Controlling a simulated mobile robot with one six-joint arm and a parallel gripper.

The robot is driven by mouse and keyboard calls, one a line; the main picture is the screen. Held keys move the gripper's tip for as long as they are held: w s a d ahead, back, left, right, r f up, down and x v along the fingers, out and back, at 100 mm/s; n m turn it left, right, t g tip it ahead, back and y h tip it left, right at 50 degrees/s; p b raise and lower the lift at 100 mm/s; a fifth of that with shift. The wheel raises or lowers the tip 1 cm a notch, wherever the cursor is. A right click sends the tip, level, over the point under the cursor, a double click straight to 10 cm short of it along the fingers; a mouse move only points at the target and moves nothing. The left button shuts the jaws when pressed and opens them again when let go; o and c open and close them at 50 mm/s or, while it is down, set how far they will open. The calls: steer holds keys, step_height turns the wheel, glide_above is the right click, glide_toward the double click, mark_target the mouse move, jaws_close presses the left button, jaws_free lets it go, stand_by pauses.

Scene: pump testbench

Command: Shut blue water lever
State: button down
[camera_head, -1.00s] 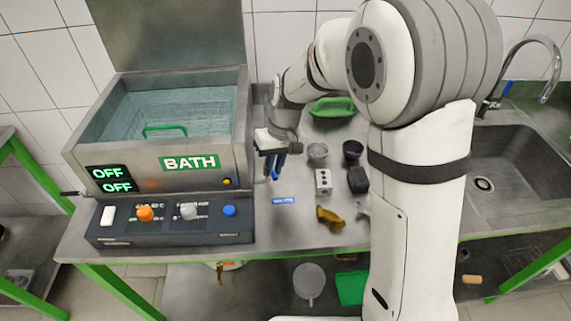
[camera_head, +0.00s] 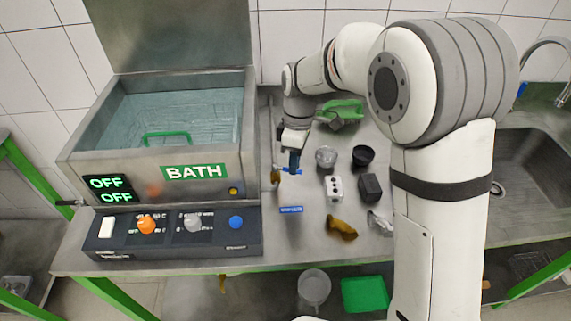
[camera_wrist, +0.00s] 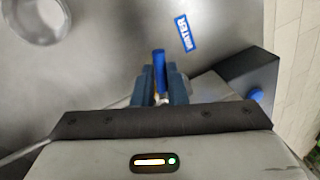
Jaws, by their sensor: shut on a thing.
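The blue water lever (camera_wrist: 159,62) shows in the wrist view between the fingers of my gripper (camera_wrist: 160,85), which is shut on it. One end of the lever sticks out beyond the fingertips. In the head view my gripper (camera_head: 293,163) points down just right of the bath, and the blue lever (camera_head: 290,171) shows as a small bar at its tips. The fingers hide part of the lever and its valve. A blue WATER label (camera_wrist: 185,33) lies on the bench near the lever; it also shows in the head view (camera_head: 291,209).
The steel bath (camera_head: 143,165) and its control panel (camera_head: 170,235) stand close on the left. Glass and black cups, a white socket box (camera_head: 333,189), a black block (camera_head: 370,188) and a yellow-brown item (camera_head: 341,228) lie to the right. A green-handled item (camera_head: 341,108) is behind.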

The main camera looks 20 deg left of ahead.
steer(key=shift+w+a+n+h, duration=0.1)
steer(key=shift+w+n+h, duration=0.15)
steer(key=shift+n, duration=0.7)
steer(key=shift+w+a+n+h, duration=0.15)
steer(key=shift+w+n, duration=0.2)
steer(key=shift+n, duration=0.6)
steer(key=shift+f, duration=0.1)
steer(key=c, duration=1.5)
jaws_free()
steer(key=shift+o, duration=0.2)
steer(key=v, duration=0.8)
